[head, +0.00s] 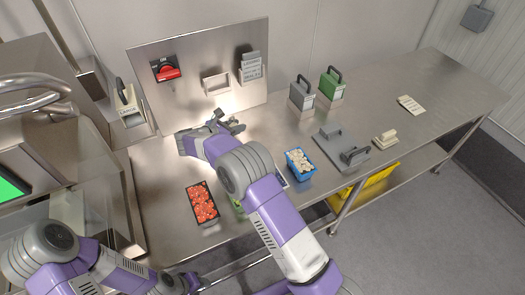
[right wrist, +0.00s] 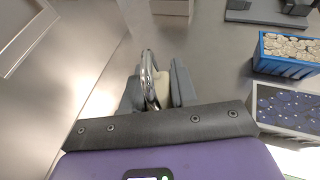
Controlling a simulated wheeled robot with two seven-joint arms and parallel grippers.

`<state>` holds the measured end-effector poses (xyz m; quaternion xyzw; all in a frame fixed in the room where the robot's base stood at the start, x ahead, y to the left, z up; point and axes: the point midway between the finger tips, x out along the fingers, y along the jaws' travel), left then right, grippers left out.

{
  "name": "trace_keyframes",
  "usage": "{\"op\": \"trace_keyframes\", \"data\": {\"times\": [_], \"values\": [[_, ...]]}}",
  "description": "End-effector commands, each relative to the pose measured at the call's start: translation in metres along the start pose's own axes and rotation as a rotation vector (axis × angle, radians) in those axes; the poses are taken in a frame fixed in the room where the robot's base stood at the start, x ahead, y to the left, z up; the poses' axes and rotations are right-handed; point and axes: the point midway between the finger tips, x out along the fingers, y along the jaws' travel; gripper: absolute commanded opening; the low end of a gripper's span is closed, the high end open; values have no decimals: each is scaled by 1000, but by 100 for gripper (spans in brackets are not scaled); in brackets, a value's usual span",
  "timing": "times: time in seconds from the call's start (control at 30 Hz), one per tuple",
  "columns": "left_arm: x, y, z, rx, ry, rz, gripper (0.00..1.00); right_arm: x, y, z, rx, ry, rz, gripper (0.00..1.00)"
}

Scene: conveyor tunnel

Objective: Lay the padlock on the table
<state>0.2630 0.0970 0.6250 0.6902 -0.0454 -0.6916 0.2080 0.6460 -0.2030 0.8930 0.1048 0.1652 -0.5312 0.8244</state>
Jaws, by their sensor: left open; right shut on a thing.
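The padlock (right wrist: 148,68) shows in the right wrist view as a curved silvery shackle between my right gripper's fingers. A cream-coloured part sits beside it between the fingers; I cannot tell whether it belongs to the padlock. My right gripper (right wrist: 157,90) is shut on the padlock. In the head view my right gripper (head: 228,124) is over the table (head: 160,165), near the foot of the upright metal panel (head: 205,65); the padlock is too small to make out there. My left gripper (head: 187,284) is open and empty at the bottom edge of the head view, partly hidden.
A black crate of red items (head: 202,203) and a blue bin of pale pieces (head: 299,164) stand on the table. A red switch (head: 166,69) is on the panel. A green case (head: 330,84) and a grey case (head: 302,93) stand behind. The far right tabletop is mostly clear.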

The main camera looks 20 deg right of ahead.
Motion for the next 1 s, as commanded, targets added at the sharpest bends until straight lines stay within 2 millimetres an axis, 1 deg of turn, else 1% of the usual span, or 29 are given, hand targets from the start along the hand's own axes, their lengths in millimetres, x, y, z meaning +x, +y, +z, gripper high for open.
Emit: {"op": "trace_keyframes", "data": {"times": [0.07,0.17,0.33,0.57,0.7,0.77,0.83,1.0], "values": [[0,0,1,0,-1,0,43,0,0,-1,0,0,0,0],[4,-2,0,-1,-1,0,43,4,0,-10,-2,0,0,0],[13,-5,0,-1,-1,0,43,16,0,-38,-3,0,-1,0],[19,-8,0,-1,-1,0,43,24,0,-60,-1,0,0,0],[27,-10,-1,-1,-1,0,43,35,0,-83,-1,0,-1,0],[29,-11,-1,-1,-1,0,43,37,0,-90,-1,0,0,0],[30,-11,-1,-1,-1,0,43,38,0,-94,0,0,0,0],[28,-11,-1,0,-1,0,43,38,0,-92,1,0,1,0]]}}
